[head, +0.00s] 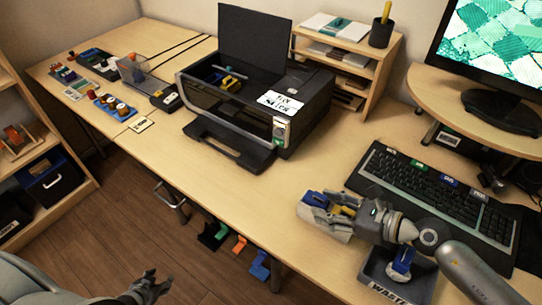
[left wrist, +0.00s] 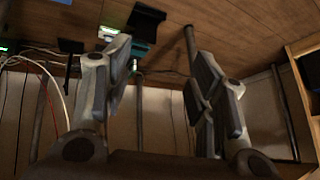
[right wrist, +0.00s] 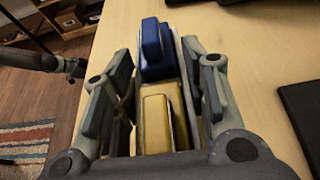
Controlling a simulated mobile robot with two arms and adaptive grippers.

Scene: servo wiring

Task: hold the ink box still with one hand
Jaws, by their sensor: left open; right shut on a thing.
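What looks like the ink box (right wrist: 154,120), a small case with pale sides, a yellow part and a blue end, lies between the fingers of my right gripper (right wrist: 158,105) in the right wrist view. The right gripper is shut on it, over the desk. In the head view the right gripper (head: 330,212) partly hides the box, whose blue end (head: 314,198) shows at the left. My left gripper (head: 150,287) is low at the front, off the desk over the floor. In the left wrist view it (left wrist: 160,85) is open with nothing between its fingers.
A black printer (head: 255,110) with its lid raised stands mid-desk. A keyboard (head: 435,195) lies behind the right gripper, and a grey waste bin (head: 415,285) stands beneath its arm. Bare desk (head: 235,200) lies left of the right gripper. Coloured hooks (head: 238,245) hang at the front edge.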

